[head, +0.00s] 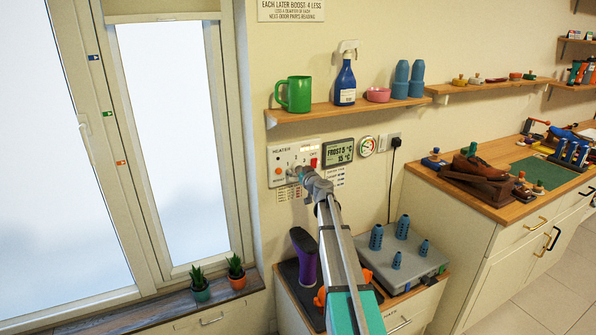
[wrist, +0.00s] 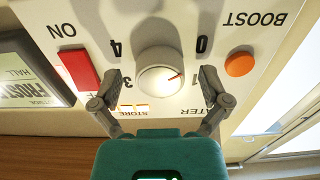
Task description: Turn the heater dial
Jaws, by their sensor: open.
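The heater panel (head: 280,160) is on the wall beside the window. In the wrist view, which is upside down, its white round dial (wrist: 158,84) sits between my open fingers. In the head view my gripper (head: 303,176) is at the panel and mostly hides the dial.
A red ON switch (wrist: 76,70) and an orange BOOST button (wrist: 239,64) flank the dial. A frost display (head: 338,152) and a gauge (head: 367,146) are to the right. A shelf (head: 330,112) with a mug and spray bottle is above. A purple boot (head: 304,256) stands below.

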